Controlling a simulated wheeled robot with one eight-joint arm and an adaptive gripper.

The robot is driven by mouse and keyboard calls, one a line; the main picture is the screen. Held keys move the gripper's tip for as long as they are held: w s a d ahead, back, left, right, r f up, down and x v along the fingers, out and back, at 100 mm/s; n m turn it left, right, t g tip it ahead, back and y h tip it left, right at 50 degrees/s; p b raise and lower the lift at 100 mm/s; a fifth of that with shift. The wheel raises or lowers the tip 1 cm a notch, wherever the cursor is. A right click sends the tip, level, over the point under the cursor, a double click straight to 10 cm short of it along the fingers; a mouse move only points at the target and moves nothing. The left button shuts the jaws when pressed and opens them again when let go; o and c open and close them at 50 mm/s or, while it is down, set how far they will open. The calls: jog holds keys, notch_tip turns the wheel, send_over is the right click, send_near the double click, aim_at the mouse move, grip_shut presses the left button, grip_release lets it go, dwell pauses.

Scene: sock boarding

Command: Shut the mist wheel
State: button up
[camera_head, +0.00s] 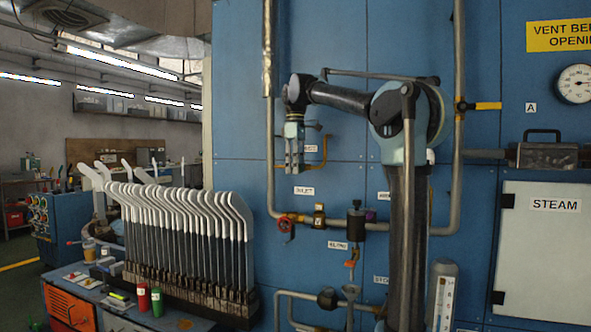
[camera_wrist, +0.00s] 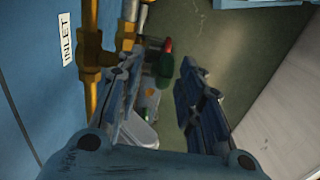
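No wheel can be read for certain as the mist wheel. A red handwheel (camera_head: 286,224) sits on the horizontal pipe below the INLET label (camera_head: 304,190). A small label (camera_head: 309,148), partly hidden by my gripper, is beside a thin brass pipe (camera_head: 324,155) with a dark fitting. My gripper (camera_head: 292,170) hangs fingers down in front of the blue panel, above the red handwheel. In the wrist view my gripper (camera_wrist: 160,78) has its fingers apart with nothing held between them. Brass fittings (camera_wrist: 92,52) stand close to the left finger, near the INLET label (camera_wrist: 66,38).
A rack of white-topped sock boards (camera_head: 185,220) stands at lower left. Vertical pipes (camera_head: 458,100) and a dark valve (camera_head: 355,217) are on the blue panel. A white STEAM door (camera_head: 545,255) is at right. The wrist view shows bare floor (camera_wrist: 200,35) below.

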grip_shut()
jog(key=shift+d+y, duration=0.15)
jog(key=shift+y, duration=0.15)
jog(key=y, duration=0.1)
jog(key=t+y, duration=0.1)
jog(key=shift+s+d+r+y, duration=0.1)
jog(key=shift+d+y, duration=0.1)
jog(key=shift+y, duration=0.2)
jog(key=t+y, duration=0.1)
jog(key=y, duration=0.3)
jog(key=shift+d+t, duration=0.3)
jog(key=shift+t, duration=0.1)
jog(key=t+y, duration=0.1)
jog(key=y, duration=0.2)
jog(key=shift+s+d, duration=0.1)
jog(key=shift+d, duration=0.1)
jog(key=shift+s+d+f+t+y, duration=0.1)
jog(key=shift+t+y, duration=0.15)
jog(key=shift+y, duration=0.45)
jog(key=shift+f+t+y, duration=0.15)
jog(key=shift+t+y, duration=0.15)
jog(key=shift+y, duration=0.4)
jog(key=shift+s+d+f+t+y, duration=0.1)
jog(key=shift+t+y, duration=0.15)
jog(key=shift+y, duration=0.45)
